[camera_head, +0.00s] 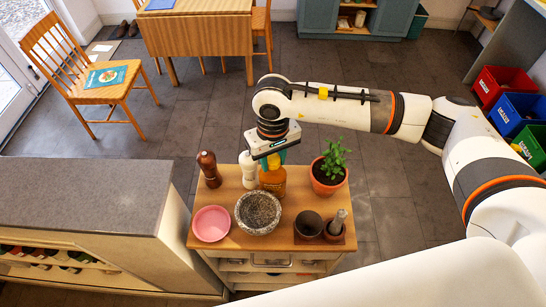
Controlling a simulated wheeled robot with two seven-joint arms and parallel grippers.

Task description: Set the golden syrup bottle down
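The golden syrup bottle (272,182) is an amber bottle standing upright at the back of the small wooden-topped cart (270,239). My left gripper is not in view.
Close around the bottle are a white mill (248,172), a dark pepper mill (208,168), a stone mortar (258,212), a potted plant (328,172), a pink bowl (211,223) and small brown pots (309,225). A grey counter (80,195) stands left.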

